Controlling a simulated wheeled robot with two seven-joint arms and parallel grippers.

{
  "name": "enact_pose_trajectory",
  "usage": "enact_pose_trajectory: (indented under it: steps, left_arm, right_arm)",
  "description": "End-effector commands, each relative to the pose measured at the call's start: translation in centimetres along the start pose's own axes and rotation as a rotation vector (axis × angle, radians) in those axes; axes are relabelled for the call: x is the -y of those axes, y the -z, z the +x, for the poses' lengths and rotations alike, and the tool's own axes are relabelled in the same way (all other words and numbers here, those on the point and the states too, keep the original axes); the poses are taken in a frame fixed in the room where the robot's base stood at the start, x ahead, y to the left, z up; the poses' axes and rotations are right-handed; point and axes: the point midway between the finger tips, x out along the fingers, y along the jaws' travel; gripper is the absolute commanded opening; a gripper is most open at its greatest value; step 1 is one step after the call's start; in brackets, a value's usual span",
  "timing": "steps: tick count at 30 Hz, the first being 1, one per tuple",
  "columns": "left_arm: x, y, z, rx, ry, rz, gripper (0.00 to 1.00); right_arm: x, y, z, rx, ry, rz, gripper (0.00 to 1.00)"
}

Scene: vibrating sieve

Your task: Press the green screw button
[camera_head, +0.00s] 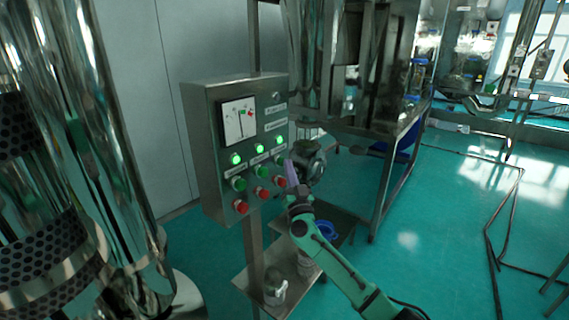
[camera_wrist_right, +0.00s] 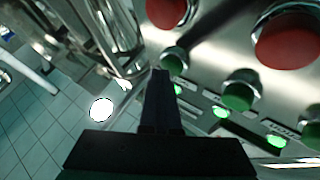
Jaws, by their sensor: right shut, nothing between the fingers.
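A grey metal control box (camera_head: 216,139) carries a row of green buttons above a row of red ones; the labels are too small to read. The rightmost green button (camera_wrist_right: 175,60) shows in the right wrist view, just beyond my fingertips. Another green button (camera_wrist_right: 240,88) sits beside it, and it also shows in the head view (camera_head: 261,171). My right gripper (camera_head: 290,167) is shut and empty, its tips at the box's right side. In the wrist view the closed fingers (camera_wrist_right: 160,73) point at the rightmost green button; I cannot tell whether they touch it. My left gripper is out of view.
Red buttons (camera_head: 261,192) lie just below the green ones, and lit green lamps (camera_head: 259,148) above. A meter (camera_head: 238,121) is on the box's upper part. Shiny machinery (camera_head: 85,150) stands at left. A metal shelf (camera_head: 245,283) is below; green floor (camera_head: 430,225) is open at right.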

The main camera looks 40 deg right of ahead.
Motion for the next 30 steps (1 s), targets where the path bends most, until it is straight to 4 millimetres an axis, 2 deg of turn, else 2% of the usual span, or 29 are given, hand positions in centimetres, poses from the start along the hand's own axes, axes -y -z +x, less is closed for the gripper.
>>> enact_pose_trajectory:
  steps: [12, 23, 30]
  left_arm:
    - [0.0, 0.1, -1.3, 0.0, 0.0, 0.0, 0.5]
    - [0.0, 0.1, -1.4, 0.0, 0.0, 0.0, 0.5]
    - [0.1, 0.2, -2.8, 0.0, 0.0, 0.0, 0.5]
  right_arm:
    - [-0.7, 0.9, -1.0, 0.002, 0.0, -0.002, 0.0]
    - [-1.0, 1.0, -1.4, 0.0, 0.0, 0.0, 0.0]
    - [-2.0, 2.2, -2.7, 0.003, 0.001, -0.003, 0.0]
